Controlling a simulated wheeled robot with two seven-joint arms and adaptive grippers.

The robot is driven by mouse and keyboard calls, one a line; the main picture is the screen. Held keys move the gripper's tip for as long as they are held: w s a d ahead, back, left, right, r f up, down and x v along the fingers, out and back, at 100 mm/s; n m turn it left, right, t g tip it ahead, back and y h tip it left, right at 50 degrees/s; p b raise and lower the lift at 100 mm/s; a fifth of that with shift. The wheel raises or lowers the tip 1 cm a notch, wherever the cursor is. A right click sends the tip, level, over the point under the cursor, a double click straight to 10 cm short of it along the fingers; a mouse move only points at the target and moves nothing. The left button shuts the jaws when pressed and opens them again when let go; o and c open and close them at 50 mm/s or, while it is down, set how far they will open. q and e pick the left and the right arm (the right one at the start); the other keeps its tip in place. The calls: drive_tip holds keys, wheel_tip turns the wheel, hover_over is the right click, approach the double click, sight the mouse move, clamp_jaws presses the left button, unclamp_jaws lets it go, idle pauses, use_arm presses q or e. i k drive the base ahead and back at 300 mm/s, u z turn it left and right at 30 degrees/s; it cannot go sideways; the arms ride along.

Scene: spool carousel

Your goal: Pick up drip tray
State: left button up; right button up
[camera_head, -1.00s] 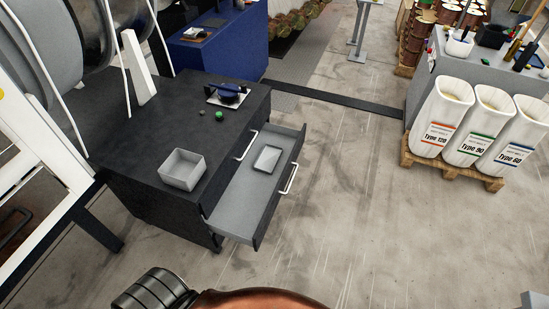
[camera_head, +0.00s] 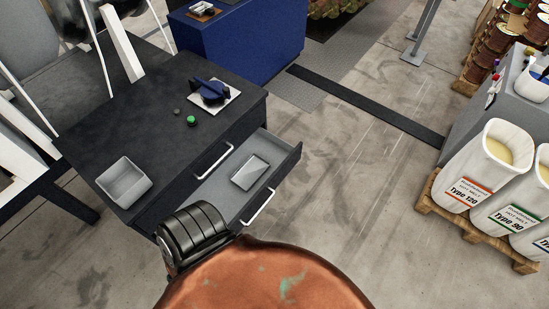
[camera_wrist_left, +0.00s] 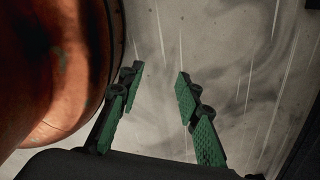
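A small, shallow, light-grey rectangular tray (camera_head: 250,172), which looks like the drip tray, lies flat in the open drawer (camera_head: 215,196) of a black cabinet in the head view. A white square plate (camera_head: 228,105) under a dark blue device (camera_head: 209,91) is on the cabinet top. My left gripper (camera_wrist_left: 157,75) shows only in the left wrist view. Its green-padded fingers are apart, with nothing between them and bare floor behind. Neither gripper shows in the head view, and the lower front part of the drawer is covered there.
A grey open bin (camera_head: 124,182) and a green knob (camera_head: 192,121) are on the black cabinet top (camera_head: 150,125). The drawer sticks out over the floor. White containers on a pallet (camera_head: 470,228) stand at the right. The floor (camera_head: 350,180) between is clear.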

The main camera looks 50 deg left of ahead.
sight(247, 175)
drive_tip(key=i, duration=1.3)
drive_tip(key=u, duration=4)
